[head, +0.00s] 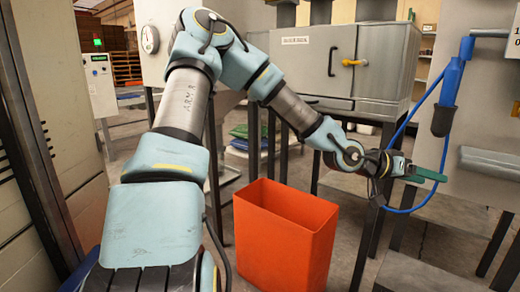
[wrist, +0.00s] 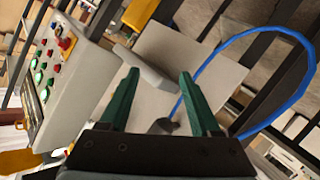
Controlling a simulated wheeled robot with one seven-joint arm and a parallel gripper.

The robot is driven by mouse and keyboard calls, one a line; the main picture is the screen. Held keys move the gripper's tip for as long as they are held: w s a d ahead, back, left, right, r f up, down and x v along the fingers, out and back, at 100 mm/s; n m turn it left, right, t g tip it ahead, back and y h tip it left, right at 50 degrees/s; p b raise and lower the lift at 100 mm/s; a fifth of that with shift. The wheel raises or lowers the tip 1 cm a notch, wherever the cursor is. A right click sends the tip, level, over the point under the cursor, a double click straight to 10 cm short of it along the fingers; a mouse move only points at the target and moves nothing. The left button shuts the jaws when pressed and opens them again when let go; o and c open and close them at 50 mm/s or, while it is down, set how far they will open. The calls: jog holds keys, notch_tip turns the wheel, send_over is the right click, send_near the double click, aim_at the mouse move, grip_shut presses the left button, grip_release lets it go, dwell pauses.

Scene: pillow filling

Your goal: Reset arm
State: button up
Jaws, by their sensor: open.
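My gripper (head: 428,175) is at the end of my outstretched arm, at the right of the head view, with green fingers. In the wrist view its two green fingers (wrist: 157,100) stand well apart with nothing between them. Beyond them are a grey ledge and a panel. A blue hose (head: 437,180) hangs close to the gripper in the head view. It also loops at the right of the wrist view (wrist: 262,34).
An orange bin (head: 280,240) stands on the floor below my forearm. A grey metal cabinet (head: 325,60) is behind the arm. A control box with buttons (wrist: 62,75) shows at the left of the wrist view. A dark frame stands at the far left (head: 35,150).

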jog(key=w+a+f+n+t+y, duration=0.15)
jog(key=a+f+y, duration=0.4)
jog(key=a, duration=0.55)
jog(key=w+a+f+n+t+y, duration=0.1)
jog(key=w+a+f+y, duration=0.25)
jog(key=a+f, duration=0.6)
jog(key=s+a+r+n+y, duration=0.1)
jog(key=a+r+n+y, duration=0.25)
jog(key=a, duration=0.95)
jog(key=s+a+r+n+g+y, duration=0.1)
jog(key=s+a+r+n, duration=0.1)
jog(key=s+a+r, duration=0.3)
jog(key=s+a+n+g+y, duration=0.1)
jog(key=s+a+n, duration=0.1)
jog(key=a, duration=0.5)
notch_tip(320, 180, up, 14)
jog(key=p, duration=1.5)
jog(key=shift+r, duration=0.15)
jog(key=shift+o, duration=0.4)
